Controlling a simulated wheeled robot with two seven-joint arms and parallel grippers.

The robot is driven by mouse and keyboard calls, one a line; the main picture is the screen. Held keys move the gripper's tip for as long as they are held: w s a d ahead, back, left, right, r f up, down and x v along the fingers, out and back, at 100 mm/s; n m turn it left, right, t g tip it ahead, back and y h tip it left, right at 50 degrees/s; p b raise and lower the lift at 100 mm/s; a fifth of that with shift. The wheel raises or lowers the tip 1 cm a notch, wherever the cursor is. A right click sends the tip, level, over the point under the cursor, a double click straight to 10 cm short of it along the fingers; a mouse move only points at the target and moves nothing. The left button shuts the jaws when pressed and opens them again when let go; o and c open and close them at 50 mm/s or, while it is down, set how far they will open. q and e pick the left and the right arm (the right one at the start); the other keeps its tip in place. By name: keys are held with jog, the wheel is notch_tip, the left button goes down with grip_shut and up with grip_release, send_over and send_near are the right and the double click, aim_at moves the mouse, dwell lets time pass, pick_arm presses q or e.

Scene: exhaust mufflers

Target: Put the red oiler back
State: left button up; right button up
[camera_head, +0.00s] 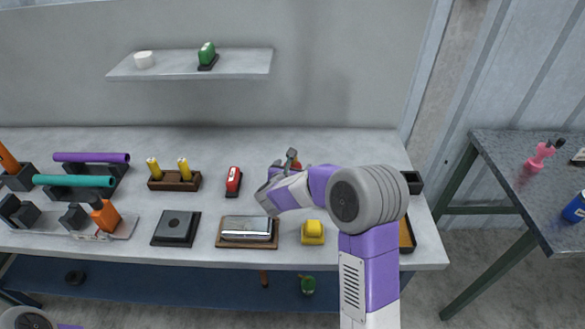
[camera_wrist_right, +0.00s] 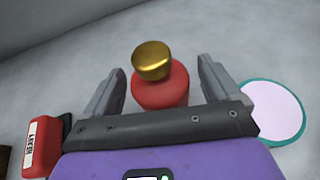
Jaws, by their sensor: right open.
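The red oiler (camera_wrist_right: 160,88), a red cylinder with a gold cap, stands on the bench between the fingers of my right gripper (camera_wrist_right: 160,66) in the right wrist view. The fingers are apart, one on each side, and look clear of its sides. In the head view only a bit of red (camera_head: 297,165) shows behind my right gripper (camera_head: 290,160). A round pale disc with a teal rim (camera_wrist_right: 272,110) lies to the right of the oiler in the wrist view; my arm hides it in the head view. My left gripper is not in view.
A red labelled block (camera_head: 233,180) is left of the gripper; it also shows in the wrist view (camera_wrist_right: 42,146). A silver case on a brown tray (camera_head: 247,229) and a yellow item (camera_head: 313,231) are nearer. A shelf (camera_head: 190,66) hangs behind, above the bench.

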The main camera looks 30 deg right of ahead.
jog(key=shift+r+p, duration=0.25)
jog(key=shift+p, duration=0.05)
jog(key=p+v, duration=0.1)
jog(key=v, duration=1.1)
jog(key=shift+p, duration=0.3)
jog(key=shift+f, duration=0.15)
